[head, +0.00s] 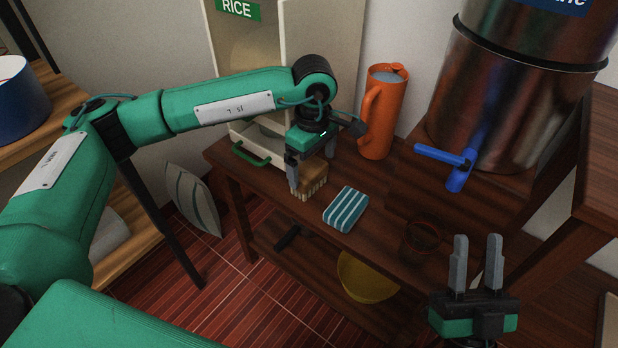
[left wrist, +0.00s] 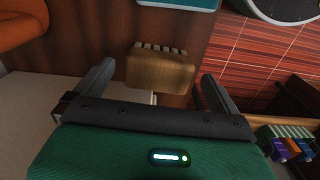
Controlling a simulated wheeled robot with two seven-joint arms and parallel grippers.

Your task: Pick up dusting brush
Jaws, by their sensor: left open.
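The dusting brush, a light wooden block with pale bristles (head: 313,186), sits on the dark wooden table near its front left edge in the head view. In the left wrist view the brush (left wrist: 160,70) lies ahead of and between my left fingers, with clear gaps on both sides. My left gripper (head: 312,172) is open, just above and around the brush in the head view; its fingers hide part of it. My right gripper (head: 478,264) is open and empty at the lower right, its fingers pointing up, away from the brush.
A blue striped sponge (head: 346,209) lies right of the brush. An orange pitcher (head: 381,115) stands behind. A white drawer with a green handle (head: 251,155) is at the left. A dark cup (head: 424,240) and a metal dispenser with a blue tap (head: 459,168) stand to the right.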

